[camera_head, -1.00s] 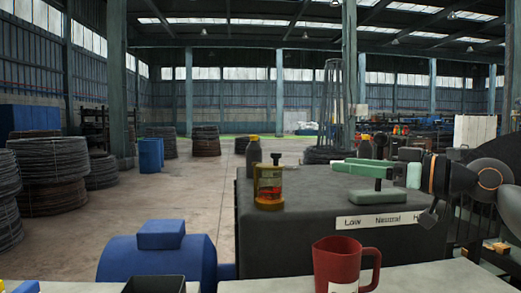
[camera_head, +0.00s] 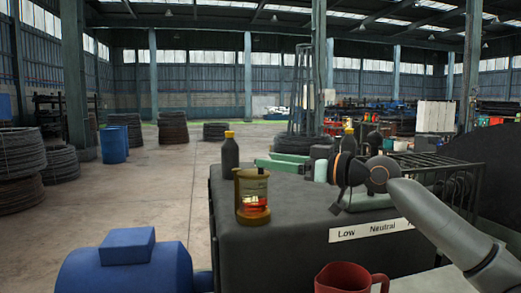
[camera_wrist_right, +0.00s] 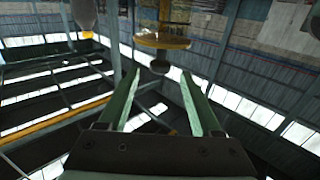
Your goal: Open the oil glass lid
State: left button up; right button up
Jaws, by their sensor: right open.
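The oil glass (camera_head: 253,205) stands upright on the dark block (camera_head: 285,235), with a brass base, clear sides and reddish oil low inside. In the right wrist view, which is upside down, a brass disc, the lid (camera_wrist_right: 162,41), shows with a dark knob (camera_wrist_right: 160,67). The lid appears to sit on the glass. My right gripper (camera_head: 268,163) reaches left over the block, its green fingers close to the top of the glass. In the wrist view the fingers (camera_wrist_right: 160,75) are apart, with the knob between their tips; contact cannot be told. My left gripper is out of view.
A dark bottle with a yellow cap (camera_head: 230,152) stands behind the glass; another (camera_head: 348,140) is behind my wrist. A lever base (camera_head: 362,201) sits on the block by the label (camera_head: 375,228). A red jug (camera_head: 345,280) and a blue motor-like body (camera_head: 125,270) are in front.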

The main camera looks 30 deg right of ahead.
jog(key=p+x, duration=0.1)
jog(key=x, duration=0.3)
jog(key=shift+c, duration=0.4)
grip_shut()
dwell(1.0)
